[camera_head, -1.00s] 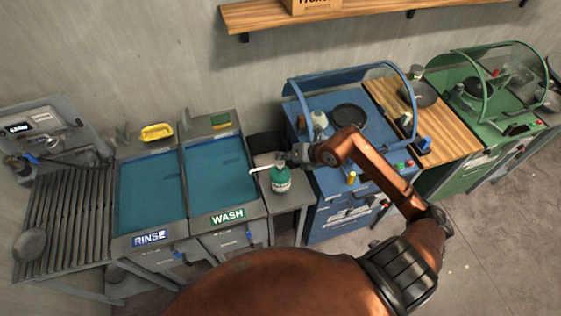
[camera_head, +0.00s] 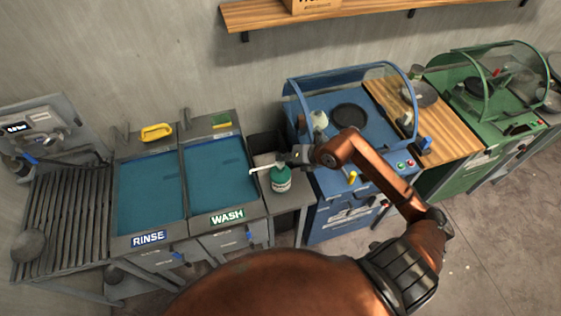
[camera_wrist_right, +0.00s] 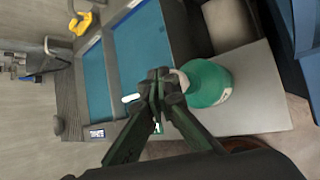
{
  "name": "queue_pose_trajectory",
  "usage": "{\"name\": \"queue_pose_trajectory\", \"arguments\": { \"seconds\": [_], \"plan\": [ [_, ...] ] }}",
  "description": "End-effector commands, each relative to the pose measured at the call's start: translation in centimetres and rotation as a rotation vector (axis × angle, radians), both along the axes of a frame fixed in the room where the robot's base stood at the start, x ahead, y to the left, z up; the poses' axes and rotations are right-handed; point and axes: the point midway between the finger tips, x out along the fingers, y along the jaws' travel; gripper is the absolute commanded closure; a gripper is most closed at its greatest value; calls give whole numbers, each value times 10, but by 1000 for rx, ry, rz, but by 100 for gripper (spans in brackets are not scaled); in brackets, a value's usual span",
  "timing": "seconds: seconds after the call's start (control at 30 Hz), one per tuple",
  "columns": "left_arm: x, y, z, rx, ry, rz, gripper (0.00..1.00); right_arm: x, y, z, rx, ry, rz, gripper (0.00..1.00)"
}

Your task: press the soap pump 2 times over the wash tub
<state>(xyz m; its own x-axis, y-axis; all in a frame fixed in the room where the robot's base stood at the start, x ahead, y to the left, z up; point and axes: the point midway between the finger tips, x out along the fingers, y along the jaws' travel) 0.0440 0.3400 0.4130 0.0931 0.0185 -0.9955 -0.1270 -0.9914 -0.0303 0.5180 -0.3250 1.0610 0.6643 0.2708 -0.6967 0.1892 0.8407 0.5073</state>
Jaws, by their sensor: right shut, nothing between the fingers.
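The soap pump bottle (camera_head: 281,179) is green with a white label and a white spout. It stands upright on the grey side table right of the wash tub (camera_head: 218,180), and its spout points left over the tub's edge. My right gripper (camera_head: 284,160) is at the bottle's top, its fingers shut with nothing between them. In the right wrist view the shut fingertips (camera_wrist_right: 160,80) overlap the pump head beside the bottle (camera_wrist_right: 208,84); whether they touch it I cannot tell. The tub holds blue-green water. My left gripper does not show.
The rinse tub (camera_head: 151,190) is left of the wash tub, with a yellow item (camera_head: 157,132) behind it. A ribbed drainboard (camera_head: 70,225) is at far left. A blue station (camera_head: 340,205) stands close right of the bottle. A wooden shelf (camera_head: 370,14) is on the wall.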

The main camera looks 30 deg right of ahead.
Motion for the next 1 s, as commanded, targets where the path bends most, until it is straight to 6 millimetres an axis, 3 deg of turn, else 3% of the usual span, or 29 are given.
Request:
{"name": "queue_pose_trajectory", "arguments": {
  "seconds": [1.0],
  "plan": [
    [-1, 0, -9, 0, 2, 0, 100, -1, 0, -14, 1, 4, 1, 100]
  ]
}}
